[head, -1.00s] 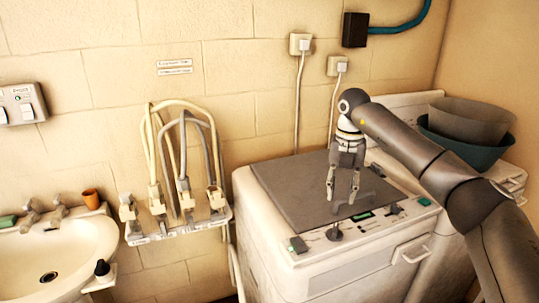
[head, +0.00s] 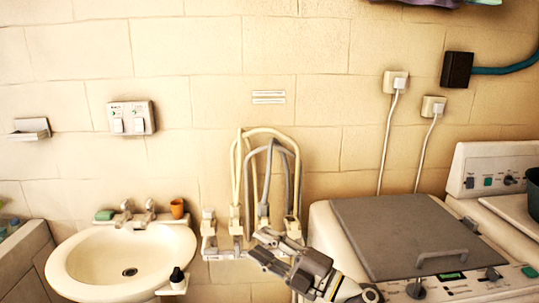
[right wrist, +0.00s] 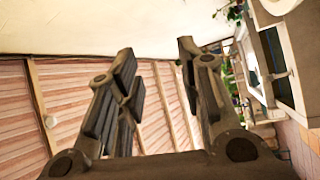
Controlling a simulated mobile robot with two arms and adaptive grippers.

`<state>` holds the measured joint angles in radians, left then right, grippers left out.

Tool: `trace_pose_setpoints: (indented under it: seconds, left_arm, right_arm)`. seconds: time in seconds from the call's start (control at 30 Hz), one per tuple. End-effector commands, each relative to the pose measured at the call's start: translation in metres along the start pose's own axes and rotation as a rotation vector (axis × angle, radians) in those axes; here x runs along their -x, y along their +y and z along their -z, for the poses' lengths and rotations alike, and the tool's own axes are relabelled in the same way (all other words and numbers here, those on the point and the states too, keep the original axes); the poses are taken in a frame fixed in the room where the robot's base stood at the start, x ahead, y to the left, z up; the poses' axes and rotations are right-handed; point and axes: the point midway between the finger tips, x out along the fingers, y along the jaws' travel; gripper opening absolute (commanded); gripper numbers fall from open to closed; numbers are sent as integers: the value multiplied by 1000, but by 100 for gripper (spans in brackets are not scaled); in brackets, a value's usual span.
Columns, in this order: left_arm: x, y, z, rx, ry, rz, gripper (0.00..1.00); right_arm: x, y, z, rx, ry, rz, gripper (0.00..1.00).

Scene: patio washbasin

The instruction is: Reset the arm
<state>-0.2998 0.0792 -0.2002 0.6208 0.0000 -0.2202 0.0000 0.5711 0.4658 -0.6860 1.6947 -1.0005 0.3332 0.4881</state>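My right gripper (head: 262,248) is at the bottom middle of the head view, in front of the tap manifold with its hoses (head: 265,190) and just left of the washing machine (head: 340,240). In the right wrist view my right gripper (right wrist: 156,62) has its two fingers spread, with nothing between them. They point up towards a pale ceiling and slatted wood. My left gripper is not in view.
The washbasin (head: 85,265) stands at the left, with an orange cup (head: 177,208), green soap (head: 105,215) and a dark-topped bottle (head: 177,277). A grey lid (head: 400,232) covers part of the washing machine. A dark tub (head: 534,190) is at the right edge.

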Motion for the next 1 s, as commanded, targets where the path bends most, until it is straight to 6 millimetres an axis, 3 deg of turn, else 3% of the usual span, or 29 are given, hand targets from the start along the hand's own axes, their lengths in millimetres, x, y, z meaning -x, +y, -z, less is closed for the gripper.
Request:
trace_pose_setpoints:
  seconds: [0.13, 0.27, 0.37, 0.5, 0.57, 0.7, 0.8, 1.0]
  left_arm:
    - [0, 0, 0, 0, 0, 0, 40]
    - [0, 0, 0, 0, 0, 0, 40]
    - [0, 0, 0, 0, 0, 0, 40]
    - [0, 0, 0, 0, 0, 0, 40]
    - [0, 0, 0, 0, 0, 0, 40]
    - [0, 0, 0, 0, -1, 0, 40]
    - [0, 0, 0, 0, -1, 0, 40]
    - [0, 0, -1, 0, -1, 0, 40]
  right_arm:
    - [30, 10, -18, -219, -243, -225, 35]
    - [78, -3, -44, -416, -503, -344, 35]
    - [124, -29, -60, -573, -718, -385, 35]
    - [198, -86, -64, -795, -1029, -364, 35]
    - [230, -113, -56, -890, -1158, -329, 35]
    - [296, -170, -19, -1085, -1413, -203, 35]
    - [330, -198, 10, -1183, -1537, -110, 35]
    - [376, -232, 69, -1333, -1705, 68, 35]
